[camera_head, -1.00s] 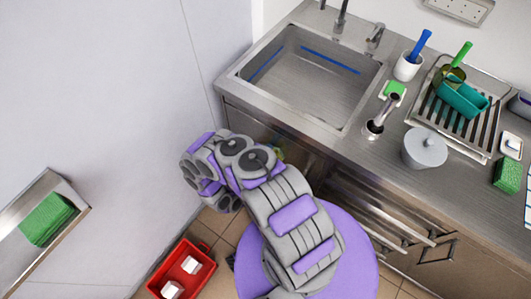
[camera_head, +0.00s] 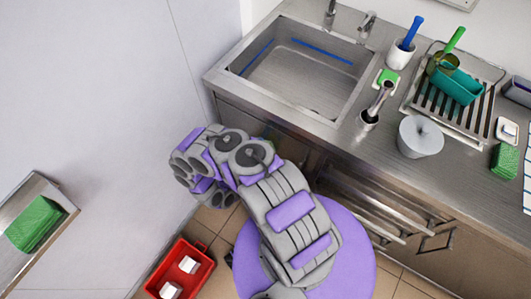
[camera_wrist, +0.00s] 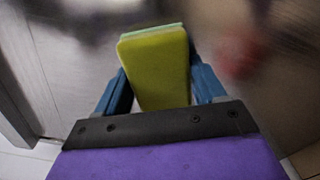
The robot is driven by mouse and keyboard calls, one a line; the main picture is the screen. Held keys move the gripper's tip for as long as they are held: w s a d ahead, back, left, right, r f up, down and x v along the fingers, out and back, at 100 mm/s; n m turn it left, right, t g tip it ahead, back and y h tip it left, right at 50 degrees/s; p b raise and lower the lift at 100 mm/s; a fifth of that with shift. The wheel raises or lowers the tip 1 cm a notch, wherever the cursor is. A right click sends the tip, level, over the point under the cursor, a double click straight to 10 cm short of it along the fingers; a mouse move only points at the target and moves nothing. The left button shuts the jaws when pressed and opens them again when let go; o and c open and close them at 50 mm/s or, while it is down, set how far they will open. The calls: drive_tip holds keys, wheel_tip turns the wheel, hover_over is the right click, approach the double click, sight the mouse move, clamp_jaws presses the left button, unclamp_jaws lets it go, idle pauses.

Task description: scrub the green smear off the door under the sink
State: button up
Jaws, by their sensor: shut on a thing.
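My gripper (camera_wrist: 160,86) is shut on a yellow sponge (camera_wrist: 158,66) with a thin pale green layer at its far edge. Its blue fingers clasp the sponge from both sides. In the wrist view the sponge is in front of the brushed steel door (camera_wrist: 78,62); I cannot tell whether they touch. In the head view the door under the sink (camera_head: 299,153) is mostly hidden behind my arm, and my gripper is hidden too. I cannot make out the green smear; the sponge may cover it. A blurred reddish patch, perhaps a reflection, shows right of the sponge.
The steel sink (camera_head: 298,75) is above the door. A red crate (camera_head: 181,268) is on the floor. A wall shelf (camera_head: 55,222) holds a green pad (camera_head: 34,224).

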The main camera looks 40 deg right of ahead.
drive_tip(key=shift+w+a+b, duration=0.25)
drive_tip(key=shift+w+b, duration=0.1)
drive_tip(key=shift+w, duration=0.3)
drive_tip(key=shift+w+a+b, duration=0.25)
drive_tip(key=shift+w+b, duration=0.05)
drive_tip(key=shift+w, duration=0.35)
drive_tip(key=shift+w+a+r, duration=0.1)
drive_tip(key=shift+w+a, duration=0.2)
drive_tip(key=shift+w, duration=0.6)
drive_tip(key=shift+w+a+f, duration=0.1)
drive_tip(key=shift+w+a, duration=0.15)
drive_tip(key=shift+w, duration=0.6)
drive_tip(key=shift+w+a+r, duration=0.1)
drive_tip(key=shift+w+a, duration=0.2)
drive_tip(key=shift+w, duration=0.6)
drive_tip(key=p, duration=0.2)
approach(249, 134)
drive_tip(key=shift+w+d+f, duration=0.15)
drive_tip(key=shift+d+f, duration=0.05)
drive_tip(key=shift+d, duration=0.25)
drive_tip(key=shift+v, duration=1.5)
